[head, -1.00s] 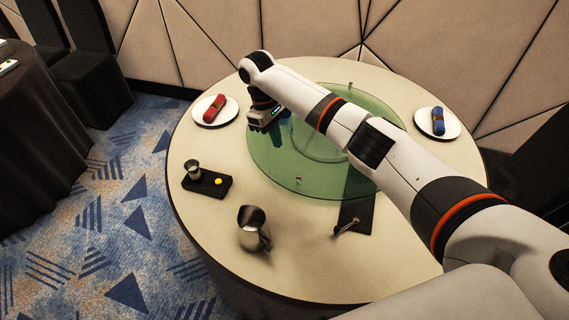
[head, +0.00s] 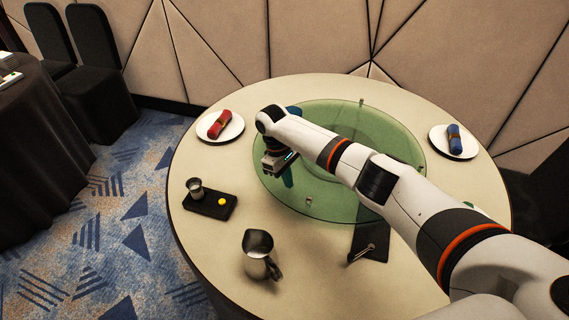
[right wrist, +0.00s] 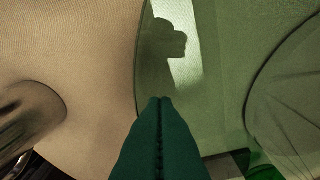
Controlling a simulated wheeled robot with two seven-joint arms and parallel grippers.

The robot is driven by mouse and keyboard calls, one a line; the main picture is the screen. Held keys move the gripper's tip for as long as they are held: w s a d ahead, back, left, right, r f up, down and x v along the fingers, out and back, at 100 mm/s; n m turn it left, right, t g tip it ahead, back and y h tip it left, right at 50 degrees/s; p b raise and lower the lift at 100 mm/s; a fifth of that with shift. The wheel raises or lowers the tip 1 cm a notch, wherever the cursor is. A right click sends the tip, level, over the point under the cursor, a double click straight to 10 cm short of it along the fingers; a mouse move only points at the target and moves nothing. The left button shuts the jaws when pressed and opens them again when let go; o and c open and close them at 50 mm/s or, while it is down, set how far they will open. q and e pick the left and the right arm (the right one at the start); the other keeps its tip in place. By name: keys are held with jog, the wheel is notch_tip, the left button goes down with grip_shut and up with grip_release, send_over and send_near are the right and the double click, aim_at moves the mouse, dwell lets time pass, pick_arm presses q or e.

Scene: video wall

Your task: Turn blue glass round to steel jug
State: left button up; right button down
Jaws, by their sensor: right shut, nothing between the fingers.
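A blue thing (head: 294,111), probably the blue glass, shows behind my right arm on the far left part of the green glass turntable (head: 400,150); the arm hides most of it. The steel jug (head: 259,250) stands upright on the cream table, front left of the turntable, handle to the right. It shows blurred at the left edge of the right wrist view (right wrist: 28,115). My right gripper (head: 288,183) is shut and empty, fingers pointing down over the turntable's left part. In the right wrist view its fingertips (right wrist: 160,100) meet near the turntable's rim. Contact cannot be told.
A small knob (head: 308,202) sits near the turntable's front rim, another (head: 361,101) at the back. Plates with a red napkin (head: 219,124) and a blue napkin (head: 455,139) stand left and right.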

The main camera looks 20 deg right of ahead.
jog(key=shift+x, duration=1.15)
jog(key=shift+s+d+r+p, duration=0.25)
jog(key=shift+s+d+p, duration=0.7)
jog(key=shift+s+p, duration=0.25)
jog(key=shift+s+d+f, duration=0.1)
jog(key=shift+s+d, duration=0.1)
jog(key=shift+s, duration=0.2)
jog(key=shift+f, duration=0.1)
